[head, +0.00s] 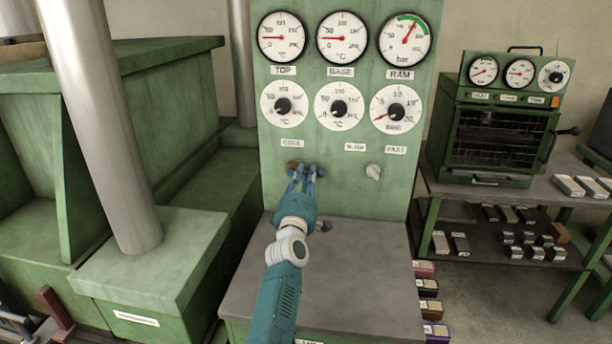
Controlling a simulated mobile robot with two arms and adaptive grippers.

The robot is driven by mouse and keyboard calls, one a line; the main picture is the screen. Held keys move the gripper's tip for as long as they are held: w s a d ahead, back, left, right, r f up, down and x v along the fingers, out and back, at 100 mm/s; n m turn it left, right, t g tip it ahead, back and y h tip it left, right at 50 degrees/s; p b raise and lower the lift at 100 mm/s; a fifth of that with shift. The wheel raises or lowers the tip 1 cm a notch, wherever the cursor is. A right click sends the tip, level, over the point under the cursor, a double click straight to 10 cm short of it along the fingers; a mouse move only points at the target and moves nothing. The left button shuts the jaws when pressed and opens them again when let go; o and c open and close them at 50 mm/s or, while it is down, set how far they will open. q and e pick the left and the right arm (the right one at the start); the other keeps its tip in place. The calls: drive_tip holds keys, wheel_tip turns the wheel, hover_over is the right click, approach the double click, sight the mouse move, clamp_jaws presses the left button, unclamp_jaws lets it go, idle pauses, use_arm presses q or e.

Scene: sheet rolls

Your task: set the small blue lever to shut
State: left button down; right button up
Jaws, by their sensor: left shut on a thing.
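My left gripper (304,172) reaches up to the green control panel (343,190), below the label COOL (291,142). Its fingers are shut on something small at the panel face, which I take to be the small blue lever. The fingers cover it, so its shape and its setting cannot be made out. A small brown piece (291,165) shows just left of the fingertips. My right gripper is not in view.
A pale grey knob (373,172) sits right of the gripper. Gauges and dials (338,107) fill the panel above. The grey bench top (370,275) is otherwise clear. A green oven (490,140) stands right.

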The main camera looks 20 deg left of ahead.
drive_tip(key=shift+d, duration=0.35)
use_arm(q)
drive_tip(key=c, duration=1.6)
unclamp_jaws()
drive_tip(key=shift+c, duration=0.2)
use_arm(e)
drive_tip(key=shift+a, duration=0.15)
